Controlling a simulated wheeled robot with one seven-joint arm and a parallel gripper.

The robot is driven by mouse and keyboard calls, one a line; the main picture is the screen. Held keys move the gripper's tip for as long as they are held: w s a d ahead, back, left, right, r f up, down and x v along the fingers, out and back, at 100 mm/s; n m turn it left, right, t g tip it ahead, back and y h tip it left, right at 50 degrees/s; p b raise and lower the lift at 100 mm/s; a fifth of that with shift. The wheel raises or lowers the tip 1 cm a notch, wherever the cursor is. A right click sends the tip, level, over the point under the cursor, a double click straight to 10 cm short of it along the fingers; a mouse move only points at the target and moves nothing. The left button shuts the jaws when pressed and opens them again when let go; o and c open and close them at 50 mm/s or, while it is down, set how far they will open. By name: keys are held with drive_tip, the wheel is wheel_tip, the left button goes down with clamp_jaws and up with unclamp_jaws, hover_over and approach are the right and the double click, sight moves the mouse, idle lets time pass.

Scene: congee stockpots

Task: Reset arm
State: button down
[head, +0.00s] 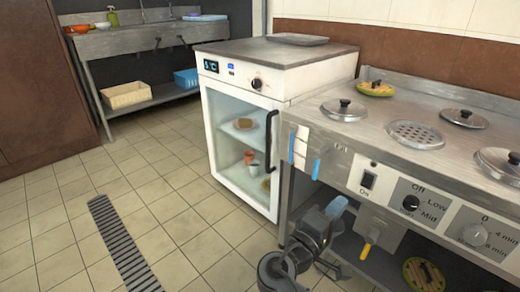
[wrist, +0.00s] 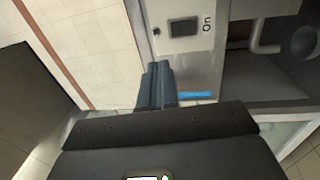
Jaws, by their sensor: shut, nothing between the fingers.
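My gripper (head: 336,207) shows in the head view low in front of the stockpot cooker (head: 345,165), below its switch panel. My dark arm links run down to the bottom edge of the picture. In the wrist view the two blue-grey fingers of my gripper (wrist: 155,85) are together with nothing held. The cooker's front with its "On" switch (wrist: 184,28) lies beyond them, turned sideways. Whether the fingertips touch the cooker cannot be told.
A white glass-door fridge (head: 240,140) stands left of the cooker. Lidded pots (head: 343,110) sit in the cooker top. A yellow-tipped handle (head: 368,245) juts out below the panel. A sink counter (head: 140,38) stands at the back. The tiled floor at left is clear around a drain grate (head: 122,245).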

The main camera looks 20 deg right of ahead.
drive_tip(key=s+a+f+n+t+y, duration=0.1)
drive_tip(key=s+a+f+t+y, duration=0.1)
drive_tip(key=s+a+f+y, duration=0.35)
drive_tip(key=s+a+f+n+t+y, duration=0.2)
drive_tip(key=s+f+y, duration=0.4)
drive_tip(key=s+f, duration=0.4)
drive_tip(key=s+a+r+m+y, duration=0.1)
drive_tip(key=s+a+y, duration=0.35)
drive_tip(key=s, duration=0.35)
drive_tip(key=s+a+r+m+t+y, duration=0.1)
drive_tip(key=s+r+m+t, duration=0.15)
drive_tip(key=s+r, duration=0.5)
drive_tip(key=s+a+r+m+t+y, duration=0.15)
drive_tip(key=s+r+m, duration=0.25)
drive_tip(key=r, duration=0.6)
wheel_tip(320, 180, up, 21)
drive_tip(key=p, duration=2)
drive_tip(key=shift+w+d+f+p, duration=0.15)
drive_tip(key=shift+w+d+p, duration=0.1)
drive_tip(key=shift+d+p, duration=0.1)
